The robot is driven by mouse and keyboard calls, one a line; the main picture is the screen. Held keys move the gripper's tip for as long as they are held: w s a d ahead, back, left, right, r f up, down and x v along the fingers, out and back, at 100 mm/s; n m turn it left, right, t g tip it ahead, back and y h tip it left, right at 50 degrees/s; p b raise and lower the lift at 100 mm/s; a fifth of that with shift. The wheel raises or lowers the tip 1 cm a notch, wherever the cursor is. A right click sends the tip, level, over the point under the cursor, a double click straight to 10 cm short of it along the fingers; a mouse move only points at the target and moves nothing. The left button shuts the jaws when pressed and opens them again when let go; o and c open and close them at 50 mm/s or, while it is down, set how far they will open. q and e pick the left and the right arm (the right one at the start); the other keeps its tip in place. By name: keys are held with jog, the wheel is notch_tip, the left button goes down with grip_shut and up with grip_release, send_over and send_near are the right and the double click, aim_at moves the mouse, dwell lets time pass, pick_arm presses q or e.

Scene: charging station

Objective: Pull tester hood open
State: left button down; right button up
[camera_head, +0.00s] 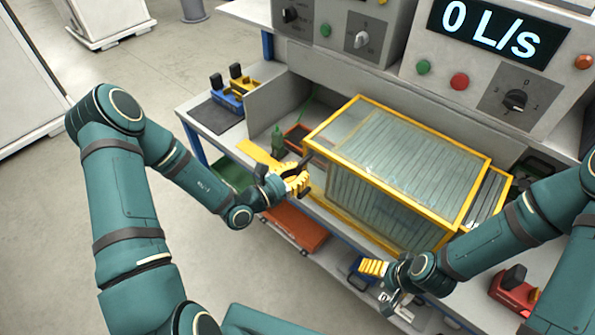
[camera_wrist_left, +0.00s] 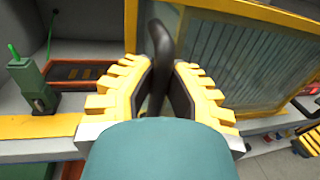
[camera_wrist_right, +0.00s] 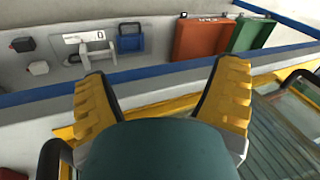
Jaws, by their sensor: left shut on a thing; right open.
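The tester hood (camera_head: 400,165) is a clear box with a yellow frame on the workbench, in the middle of the head view. Part of its frame and ribbed pane shows in the left wrist view (camera_wrist_left: 235,50). My left gripper (camera_head: 296,178) is at the hood's left end. In the left wrist view its yellow fingers (camera_wrist_left: 160,85) are shut on a black handle (camera_wrist_left: 160,45) that stands up between them. My right gripper (camera_head: 374,270) is by the hood's front edge. In the right wrist view its fingers (camera_wrist_right: 165,85) are spread with nothing between them.
Control panels with knobs and a "0 L/s" display (camera_head: 497,32) stand behind the hood. Blue and yellow tools (camera_head: 230,88) lie at the bench's far left. An orange case (camera_head: 295,228) sits below the bench edge.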

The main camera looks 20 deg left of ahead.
pick_arm(q)
jog(key=c, duration=0.9)
grip_release()
jog(key=shift+c, duration=0.2)
jog(key=v, duration=1.2)
